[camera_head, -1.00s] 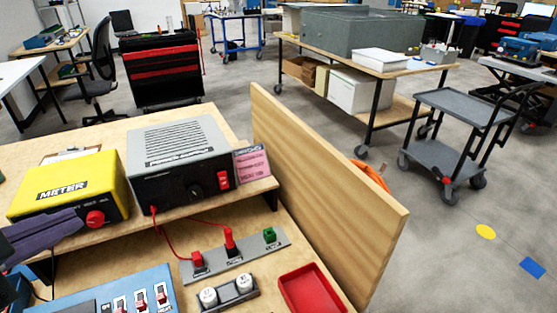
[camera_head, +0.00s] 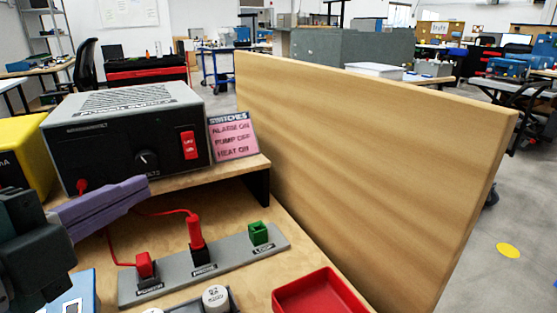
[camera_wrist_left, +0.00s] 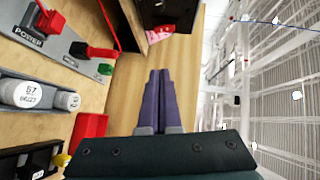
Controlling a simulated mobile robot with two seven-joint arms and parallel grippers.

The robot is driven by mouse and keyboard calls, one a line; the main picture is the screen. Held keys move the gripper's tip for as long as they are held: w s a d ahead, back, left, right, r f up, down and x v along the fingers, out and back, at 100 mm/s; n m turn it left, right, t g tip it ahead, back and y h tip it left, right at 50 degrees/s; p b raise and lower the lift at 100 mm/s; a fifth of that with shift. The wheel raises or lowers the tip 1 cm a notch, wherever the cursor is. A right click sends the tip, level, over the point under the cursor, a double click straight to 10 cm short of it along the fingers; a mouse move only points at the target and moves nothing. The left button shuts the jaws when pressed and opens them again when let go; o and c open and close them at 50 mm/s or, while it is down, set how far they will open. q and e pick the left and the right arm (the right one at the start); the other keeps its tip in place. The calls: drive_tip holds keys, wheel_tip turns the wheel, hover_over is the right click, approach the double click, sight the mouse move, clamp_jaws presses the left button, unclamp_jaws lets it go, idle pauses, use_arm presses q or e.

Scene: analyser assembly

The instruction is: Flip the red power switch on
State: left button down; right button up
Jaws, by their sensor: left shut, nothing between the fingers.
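The red power switch (camera_head: 189,145) is a rocker on the dark front face of the grey power supply (camera_head: 120,150), right of a black knob. Its label is too small to read surely. My left gripper (camera_head: 147,186) has purple fingers, pressed together and empty. In the head view they point right, in front of the power supply, below and left of the switch and apart from it in the picture. In the left wrist view the shut fingers (camera_wrist_left: 159,74) point up towards the shelf edge. My right gripper is not in view.
A grey strip (camera_head: 215,262) with red plugs and a green socket lies below the shelf, with red leads. A pink switches card (camera_head: 232,138) stands right of the supply. A red tray (camera_head: 318,293) and a tall wooden panel (camera_head: 370,170) are to the right. A yellow meter (camera_head: 22,150) is left.

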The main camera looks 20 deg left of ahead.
use_arm(q)
approach(192, 158)
drive_tip(key=w+d, duration=0.3)
drive_tip(key=shift+w+r+b, duration=0.3)
drive_tip(key=shift+r+b, duration=0.1)
drive_tip(key=shift+w+a+f+b, duration=0.2)
drive_tip(key=shift+w+a+f, duration=0.05)
drive_tip(key=shift+w+a, duration=0.5)
drive_tip(key=shift+w+a+f+b, duration=0.15)
drive_tip(key=shift+w+a+f, duration=0.1)
drive_tip(key=shift+w+a, duration=0.55)
drive_tip(key=b, duration=0.1)
drive_tip(key=f+b, duration=0.1)
drive_tip(key=shift+w+a+m+t+b, duration=0.15)
drive_tip(key=shift+m+t+b, duration=0.15)
drive_tip(key=shift+r+p, duration=0.35)
drive_tip(key=shift+p, duration=0.1)
